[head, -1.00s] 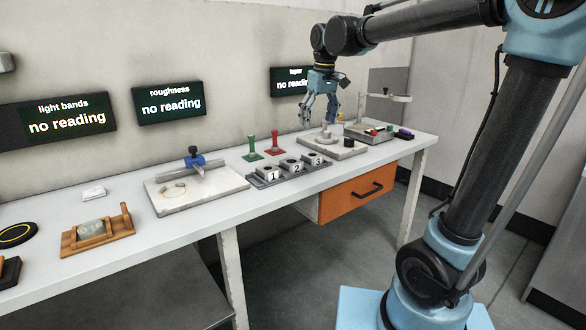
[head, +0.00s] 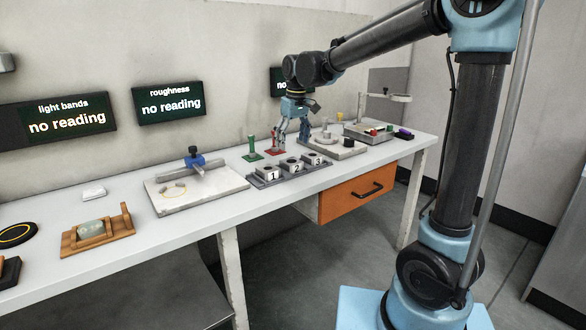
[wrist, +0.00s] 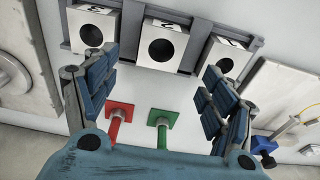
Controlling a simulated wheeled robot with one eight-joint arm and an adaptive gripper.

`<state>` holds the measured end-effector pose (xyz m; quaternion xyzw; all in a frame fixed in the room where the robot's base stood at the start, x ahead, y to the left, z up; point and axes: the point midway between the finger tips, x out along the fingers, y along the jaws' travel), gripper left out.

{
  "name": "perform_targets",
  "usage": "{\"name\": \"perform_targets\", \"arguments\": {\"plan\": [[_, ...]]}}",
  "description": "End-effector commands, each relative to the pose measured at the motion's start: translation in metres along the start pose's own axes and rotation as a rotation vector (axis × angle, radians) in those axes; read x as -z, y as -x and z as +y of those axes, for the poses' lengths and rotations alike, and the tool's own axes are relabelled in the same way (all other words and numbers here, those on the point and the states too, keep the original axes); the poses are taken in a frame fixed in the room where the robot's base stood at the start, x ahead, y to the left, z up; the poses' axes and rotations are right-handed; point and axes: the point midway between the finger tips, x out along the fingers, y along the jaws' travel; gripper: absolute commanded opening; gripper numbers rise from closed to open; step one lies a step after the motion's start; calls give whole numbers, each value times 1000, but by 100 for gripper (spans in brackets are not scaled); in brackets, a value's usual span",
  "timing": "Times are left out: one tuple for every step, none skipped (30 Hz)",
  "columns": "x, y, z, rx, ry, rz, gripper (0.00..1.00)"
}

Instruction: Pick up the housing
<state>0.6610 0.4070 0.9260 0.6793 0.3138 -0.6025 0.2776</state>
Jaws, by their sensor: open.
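Three pale blocks with round bores, likely the housings, stand in a grey rack (head: 258,184): block 1 (head: 268,174), block 2 (head: 291,166) and block 3 (head: 314,159). In the wrist view, block 3 (wrist: 90,30) is at the left, block 2 (wrist: 161,46) in the middle and block 1 (wrist: 224,58) at the right. My gripper (head: 292,142) is open and empty, above the bench behind the rack. In the wrist view the fingers (wrist: 158,78) are spread wide, with block 2 between and beyond them.
A red-handled gauge (head: 274,146) and a green-handled gauge (head: 252,150) stand behind the rack; both show between the fingers in the wrist view. A plate with a blue-clamped arm (head: 200,187) lies left of the rack, another plate (head: 345,152) to its right.

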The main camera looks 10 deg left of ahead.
Motion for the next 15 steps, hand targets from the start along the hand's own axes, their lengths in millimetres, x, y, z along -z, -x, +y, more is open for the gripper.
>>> {"name": "perform_targets", "arguments": {"plan": [[0, -8, 0, 0, 0, 0, 77], [0, -11, 0, 0, 0, 0, 77], [0, -14, 0, 0, 0, 0, 77], [0, -17, 0, 0, 0, 0, 77], [0, -19, 0, 0, 0, 0, 77], [0, -21, 0, 0, 0, 0, 77], [0, -22, 0, 0, 0, 0, 77], [0, -23, 0, 0, 0, 0, 77], [0, -24, 0, 0, 0, 0, 77], [-1, -27, 0, 0, 0, 0, 77], [-1, -29, 0, 0, 0, 0, 77], [-2, -34, 0, 0, 0, 0, 77], [-3, -38, 0, 0, 0, 0, 77], [-3, -42, 0, 0, 0, 0, 77], [-4, -48, 0, 0, 0, 0, 77]]}}
